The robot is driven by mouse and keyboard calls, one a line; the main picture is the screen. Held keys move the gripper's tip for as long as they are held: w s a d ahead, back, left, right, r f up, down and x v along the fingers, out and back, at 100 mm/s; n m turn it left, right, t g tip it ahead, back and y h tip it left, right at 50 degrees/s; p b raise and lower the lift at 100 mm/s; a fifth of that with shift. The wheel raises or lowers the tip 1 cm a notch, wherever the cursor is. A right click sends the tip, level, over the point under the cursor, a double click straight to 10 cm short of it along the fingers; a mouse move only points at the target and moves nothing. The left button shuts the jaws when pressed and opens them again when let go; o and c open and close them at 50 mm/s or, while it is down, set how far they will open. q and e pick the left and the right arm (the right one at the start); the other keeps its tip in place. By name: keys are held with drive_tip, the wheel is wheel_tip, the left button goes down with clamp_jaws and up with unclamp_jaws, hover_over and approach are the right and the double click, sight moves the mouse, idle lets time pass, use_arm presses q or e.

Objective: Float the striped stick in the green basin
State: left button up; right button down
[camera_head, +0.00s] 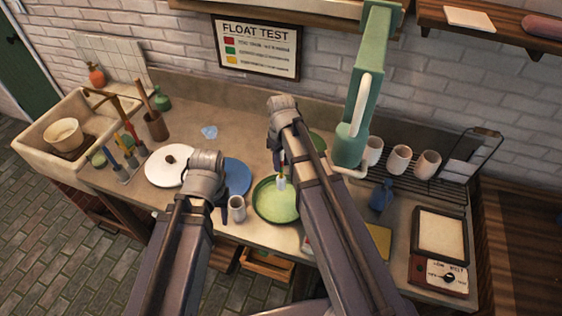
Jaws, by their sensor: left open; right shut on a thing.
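The green basin (268,211) is a round, shallow green dish on the counter, partly covered by my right arm. The striped stick (281,183) shows as a small upright piece, pale with coloured bands, over the basin. My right gripper (280,164) is shut on the stick's upper part, pointing down. I cannot tell whether the stick's lower end touches the basin or what is in it. My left gripper (222,211) is open and empty, left of the basin near the white cup (237,208); its fingers are partly hidden by its own wrist.
A tall green fixture (366,70) stands behind right. A blue bottle (381,196), a rack with white cups (399,159) and a hot plate (440,236) fill the right. A sink (57,112) is left.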

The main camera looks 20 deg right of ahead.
sight(281, 180)
drive_tip(key=shift+f, duration=0.1)
wheel_tip(281, 180, down, 20)
drive_tip(key=b, duration=2)
unclamp_jaws()
idle(0.3)
idle(0.4)
wheel_tip(281, 180, up, 10)
drive_tip(key=p, duration=1)
idle(0.3)
idle(0.4)
